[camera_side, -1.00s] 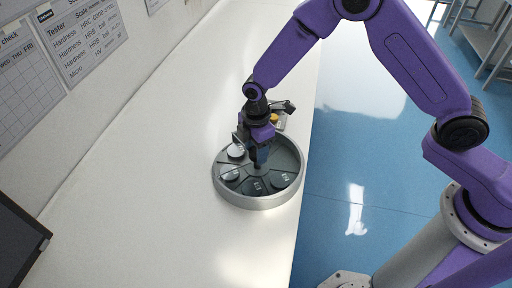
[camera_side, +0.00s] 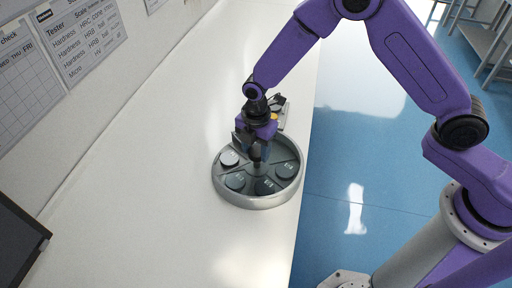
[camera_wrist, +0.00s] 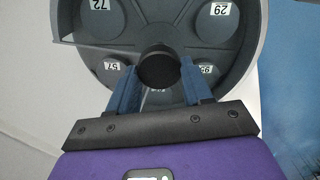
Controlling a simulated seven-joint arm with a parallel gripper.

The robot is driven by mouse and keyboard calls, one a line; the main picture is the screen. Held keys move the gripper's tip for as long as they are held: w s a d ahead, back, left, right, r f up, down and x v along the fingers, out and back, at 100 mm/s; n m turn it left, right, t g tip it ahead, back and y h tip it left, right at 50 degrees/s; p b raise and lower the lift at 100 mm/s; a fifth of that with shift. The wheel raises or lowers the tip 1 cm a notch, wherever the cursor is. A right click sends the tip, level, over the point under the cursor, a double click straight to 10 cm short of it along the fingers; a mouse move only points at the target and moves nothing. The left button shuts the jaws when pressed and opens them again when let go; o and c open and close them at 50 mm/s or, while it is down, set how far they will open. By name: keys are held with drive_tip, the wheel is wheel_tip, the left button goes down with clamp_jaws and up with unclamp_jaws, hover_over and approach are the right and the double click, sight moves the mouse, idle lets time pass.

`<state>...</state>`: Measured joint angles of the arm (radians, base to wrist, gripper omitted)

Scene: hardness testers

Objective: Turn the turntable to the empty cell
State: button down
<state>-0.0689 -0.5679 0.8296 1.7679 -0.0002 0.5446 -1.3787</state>
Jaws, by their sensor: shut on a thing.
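The turntable (camera_side: 222,190) is a round grey tray with a raised rim and dark cells split by thin dividers. It also shows in the wrist view (camera_wrist: 255,60). My gripper (camera_side: 257,155) is over its middle. In the wrist view my gripper (camera_wrist: 158,72) has its two blue fingers on either side of the dark round centre knob (camera_wrist: 158,66), shut on it. Round discs lie in several cells: one marked 72 (camera_wrist: 98,28), one marked 29 (camera_wrist: 214,28), one marked 57 (camera_wrist: 114,76). My gripper hides part of the back; I cannot tell which cell is empty.
The turntable stands on a white bench (camera_side: 150,190) near its right edge, with blue floor beyond. A small device (camera_side: 281,106) sits just behind it. A dark screen (camera_side: 18,245) is at the lower left. The bench left of the turntable is clear.

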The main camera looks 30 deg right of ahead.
sight(256, 151)
drive_tip(key=shift+n, duration=0.3)
idle(0.4)
drive_tip(key=shift+c, duration=2.4)
unclamp_jaws()
drive_tip(key=shift+r, duration=0.15)
wheel_tip(256, 151, up, 17)
drive_tip(key=shift+r, duration=0.1)
drive_tip(key=s+d+m, duration=0.3)
drive_tip(key=s+d, duration=0.3)
drive_tip(key=s, duration=0.3)
drive_tip(key=s+d+r+m, duration=0.1)
drive_tip(key=s+d+m, duration=0.3)
drive_tip(key=s, duration=0.6)
drive_tip(key=s+d+m, duration=0.4)
drive_tip(key=s+d, duration=0.5)
drive_tip(key=shift+s+r, duration=0.15)
drive_tip(key=shift+s, duration=0.25)
